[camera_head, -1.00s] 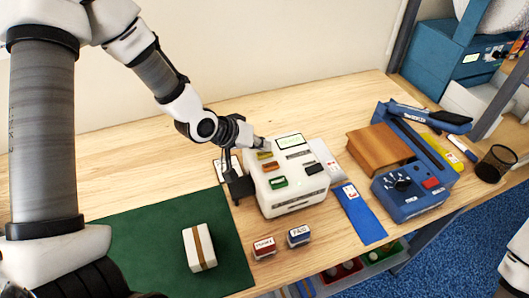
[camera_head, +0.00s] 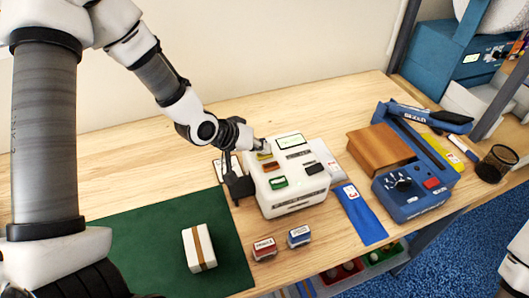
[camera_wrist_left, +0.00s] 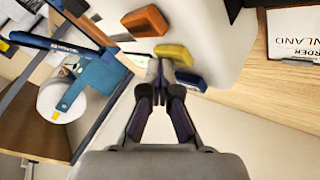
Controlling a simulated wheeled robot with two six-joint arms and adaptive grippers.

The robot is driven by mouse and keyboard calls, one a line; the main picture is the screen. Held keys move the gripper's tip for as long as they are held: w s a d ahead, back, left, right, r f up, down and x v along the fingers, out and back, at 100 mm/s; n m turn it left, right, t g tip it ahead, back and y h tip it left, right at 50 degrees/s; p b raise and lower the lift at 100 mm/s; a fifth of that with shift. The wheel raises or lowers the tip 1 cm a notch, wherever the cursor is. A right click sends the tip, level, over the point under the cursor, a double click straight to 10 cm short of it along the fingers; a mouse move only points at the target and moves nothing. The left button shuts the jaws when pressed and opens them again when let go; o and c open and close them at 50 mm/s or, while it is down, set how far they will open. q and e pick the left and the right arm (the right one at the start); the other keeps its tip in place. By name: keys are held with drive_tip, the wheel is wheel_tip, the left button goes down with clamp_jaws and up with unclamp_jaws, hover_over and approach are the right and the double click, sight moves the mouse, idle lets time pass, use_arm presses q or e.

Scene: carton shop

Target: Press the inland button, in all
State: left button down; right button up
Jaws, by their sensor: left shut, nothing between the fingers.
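A white machine (camera_head: 310,190) stands on the wooden table, with a small screen (camera_head: 289,141) and several coloured buttons on top. A yellow button (camera_wrist_left: 174,53), an orange button (camera_wrist_left: 147,21) and a blue button (camera_wrist_left: 190,81) show in the left wrist view. The green button (camera_head: 278,182) shows in the head view. I cannot read the button labels. A card (camera_wrist_left: 295,35) beside the machine reads "ORDER" and "INLAND". My left gripper (camera_head: 262,145) is shut and empty, its tips close to the yellow and blue buttons; I cannot tell whether they touch. My right gripper is not in view.
A white box with a brown band (camera_head: 199,247) lies on the green mat (camera_head: 130,240). A red stamp (camera_head: 264,248) and a blue stamp (camera_head: 299,236) stand before the machine. A blue device (camera_head: 410,195) and a brown block (camera_head: 380,149) are to its right.

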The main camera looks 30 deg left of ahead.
sight(262, 155)
use_arm(q)
drive_tip(key=shift+r, duration=0.1)
drive_tip(key=shift+r+p, duration=0.85)
drive_tip(key=shift+p, duration=0.05)
wheel_tip(262, 155, up, 5)
drive_tip(key=p, duration=0.4)
drive_tip(key=shift+p, duration=0.35)
